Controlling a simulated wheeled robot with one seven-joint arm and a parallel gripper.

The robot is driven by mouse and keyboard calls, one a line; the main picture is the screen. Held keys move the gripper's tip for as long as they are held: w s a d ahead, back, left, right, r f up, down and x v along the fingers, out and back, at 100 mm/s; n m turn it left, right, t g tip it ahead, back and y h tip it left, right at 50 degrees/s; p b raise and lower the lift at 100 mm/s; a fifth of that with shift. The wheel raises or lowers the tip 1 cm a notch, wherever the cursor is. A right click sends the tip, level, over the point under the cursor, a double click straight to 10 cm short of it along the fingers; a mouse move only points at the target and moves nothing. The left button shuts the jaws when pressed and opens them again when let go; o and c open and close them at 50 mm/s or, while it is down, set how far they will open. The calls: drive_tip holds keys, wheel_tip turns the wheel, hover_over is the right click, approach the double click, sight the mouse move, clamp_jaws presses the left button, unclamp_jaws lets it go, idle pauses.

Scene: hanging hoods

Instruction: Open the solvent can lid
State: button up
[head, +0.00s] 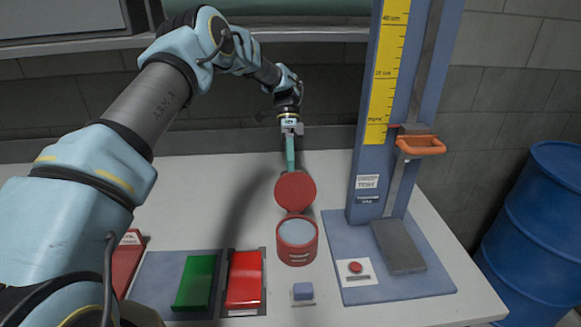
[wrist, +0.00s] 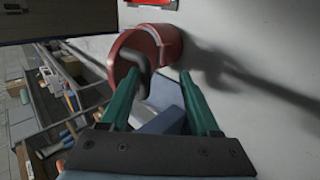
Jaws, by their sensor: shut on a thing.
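The red solvent can (head: 297,246) stands on the white bench, with its grey inside showing. Its round red lid (head: 295,191) is raised and stands up at the back rim of the can. My gripper (head: 291,165) is just behind the lid, its teal fingers reaching down to it from above. In the wrist view, the teal fingers (wrist: 158,80) are on either side of a grey curved handle (wrist: 140,62) on the red lid (wrist: 123,62). The gripper is shut on this handle; the exact contact is hard to see. The can (wrist: 172,42) shows partly behind the lid.
A blue drum (head: 540,240) stands beyond the bench.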

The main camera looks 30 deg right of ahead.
drive_tip(key=shift+w+d, duration=0.1)
drive_tip(key=b+v, duration=0.3)
drive_tip(key=v, duration=0.4)
drive_tip(key=shift+r, duration=0.15)
idle(0.6)
